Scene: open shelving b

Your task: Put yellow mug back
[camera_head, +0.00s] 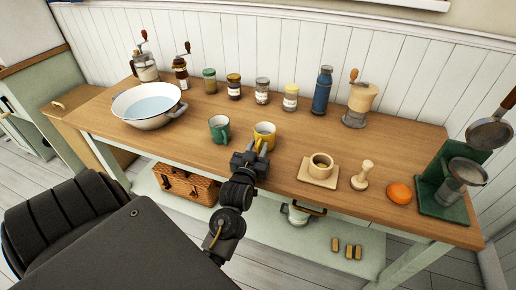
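The yellow mug (265,132) stands upright on the wooden tabletop near its front edge, its handle toward me. My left gripper (249,156) is at the front edge of the table, right in front of the mug and close to its handle. I cannot tell whether the fingers touch the handle or are closed on it. A green mug (219,128) stands to the left of the yellow one. My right gripper is not in view.
A white basin of water (147,105) stands at left. Jars (262,91), a blue flask (322,91) and a grinder (360,103) line the back. A basket (185,184) sits below.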

